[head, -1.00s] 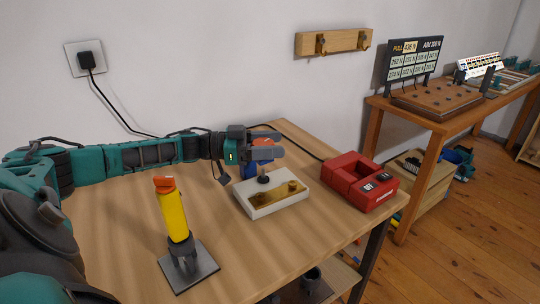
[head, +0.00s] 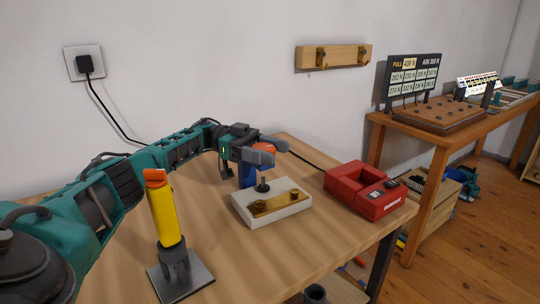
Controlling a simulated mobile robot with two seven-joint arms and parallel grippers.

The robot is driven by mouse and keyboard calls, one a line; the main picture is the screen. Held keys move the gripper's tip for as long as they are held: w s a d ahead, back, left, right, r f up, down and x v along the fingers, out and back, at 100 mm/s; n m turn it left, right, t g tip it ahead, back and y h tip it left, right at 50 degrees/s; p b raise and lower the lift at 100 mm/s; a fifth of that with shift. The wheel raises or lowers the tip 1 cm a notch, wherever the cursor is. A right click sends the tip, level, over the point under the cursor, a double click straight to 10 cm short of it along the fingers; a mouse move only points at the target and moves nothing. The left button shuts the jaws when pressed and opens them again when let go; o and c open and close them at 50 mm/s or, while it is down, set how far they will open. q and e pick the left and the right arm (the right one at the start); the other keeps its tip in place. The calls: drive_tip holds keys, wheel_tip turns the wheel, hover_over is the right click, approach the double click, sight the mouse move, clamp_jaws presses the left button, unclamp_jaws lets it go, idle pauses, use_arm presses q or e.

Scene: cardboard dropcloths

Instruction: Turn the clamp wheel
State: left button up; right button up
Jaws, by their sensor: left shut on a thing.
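The orange clamp wheel (head: 265,148) shows only in part between the fingers of my left gripper (head: 270,154). The gripper is shut on it and hides most of it. Below is the clamp's blue body (head: 247,174). A dark spindle with a round foot (head: 262,187) stands over a white block (head: 270,213) that carries a brass plate (head: 281,203). I cannot tell whether the foot touches the plate. My right gripper is not in view.
A yellow, orange-topped tool (head: 163,213) stands upright in a stand on a grey plate (head: 181,280), close to my left arm. A red device (head: 365,190) sits right of the block. A cable runs behind the clamp. The wooden table (head: 270,260) is clear in front.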

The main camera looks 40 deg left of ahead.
sight(270, 148)
use_arm(q)
drive_tip(key=shift+r, duration=0.1)
drive_tip(key=o, duration=1)
drive_tip(key=shift+c, duration=0.2)
drive_tip(key=shift+r, duration=0.1)
wheel_tip(270, 148, up, 20)
drive_tip(key=p, duration=0.5)
